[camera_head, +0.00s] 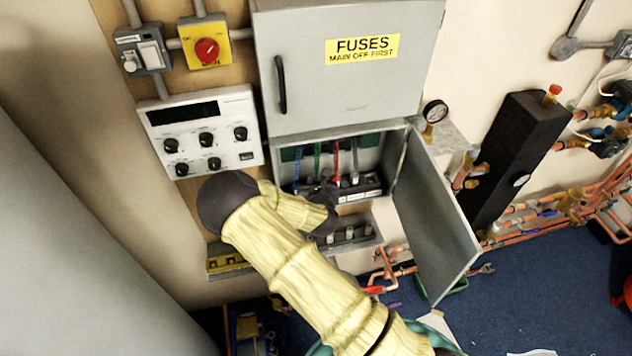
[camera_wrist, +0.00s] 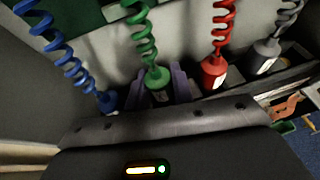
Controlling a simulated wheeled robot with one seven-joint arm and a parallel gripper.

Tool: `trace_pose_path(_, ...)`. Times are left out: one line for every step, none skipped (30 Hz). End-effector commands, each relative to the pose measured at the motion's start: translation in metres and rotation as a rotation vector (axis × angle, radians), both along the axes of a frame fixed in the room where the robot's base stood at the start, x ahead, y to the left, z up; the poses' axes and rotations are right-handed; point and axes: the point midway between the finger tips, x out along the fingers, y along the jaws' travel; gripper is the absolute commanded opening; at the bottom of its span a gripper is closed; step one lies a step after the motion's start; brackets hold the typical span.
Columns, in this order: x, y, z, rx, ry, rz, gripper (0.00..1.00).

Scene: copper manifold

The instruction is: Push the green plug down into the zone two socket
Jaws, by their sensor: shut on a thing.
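The green plug (camera_wrist: 157,78), with its coiled green cord, stands in the middle of the wrist view. My gripper (camera_wrist: 161,92) is shut on it, one purple-grey finger on each side. The plug's lower end and the socket under it are hidden by my gripper body, so I cannot tell how deep it sits. In the head view, my gripper (camera_head: 322,195) reaches into the open lower compartment of the grey cabinet (camera_head: 398,160), and the green cord (camera_head: 317,160) hangs above it.
The blue plug (camera_wrist: 107,101) is to the left, the red plug (camera_wrist: 214,72) close to the right and the grey plug (camera_wrist: 263,56) further right. The compartment's door (camera_head: 432,215) hangs open at the right. A dark socket strip (camera_head: 362,190) runs along the compartment's bottom.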

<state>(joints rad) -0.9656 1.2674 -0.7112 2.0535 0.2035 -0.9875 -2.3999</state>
Motion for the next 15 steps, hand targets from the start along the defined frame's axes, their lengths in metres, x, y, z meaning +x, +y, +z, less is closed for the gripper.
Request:
trace_pose_path(0.0001, 0.0001, -0.0016, 0.000, 0.000, 0.000, 0.02)
trace_pose_path(0.0001, 0.0001, -0.0020, 0.000, 0.000, 0.000, 0.02)
trace_pose_path(0.0002, 0.0001, -0.0027, 0.000, 0.000, 0.000, 0.02)
trace_pose_path(0.0002, 0.0001, -0.0032, 0.000, 0.000, 0.000, 0.02)
trace_pose_path(0.0002, 0.0001, -0.0037, 0.000, 0.000, 0.000, 0.02)
trace_pose_path(0.0001, 0.0002, -0.0043, 0.000, 0.000, 0.000, 0.02)
trace_pose_path(0.0002, 0.0002, -0.0047, 0.000, 0.000, 0.000, 0.02)
trace_pose_path(0.0003, 0.0002, -0.0053, 0.000, 0.000, 0.000, 0.02)
trace_pose_path(0.0003, 0.0002, -0.0059, 0.000, 0.000, 0.000, 0.02)
trace_pose_path(0.0003, 0.0002, -0.0064, 0.000, 0.000, 0.000, 0.02)
trace_pose_path(0.0002, 0.0002, -0.0069, 0.000, 0.000, 0.000, 0.02)
trace_pose_path(0.0003, 0.0002, -0.0075, 0.000, 0.000, 0.000, 0.02)
trace_pose_path(0.0003, 0.0002, -0.0080, 0.000, 0.000, 0.000, 0.02)
trace_pose_path(0.0004, 0.0002, -0.0085, 0.000, 0.000, 0.000, 0.02)
trace_pose_path(0.0004, 0.0002, -0.0092, 0.000, 0.000, 0.000, 0.02)
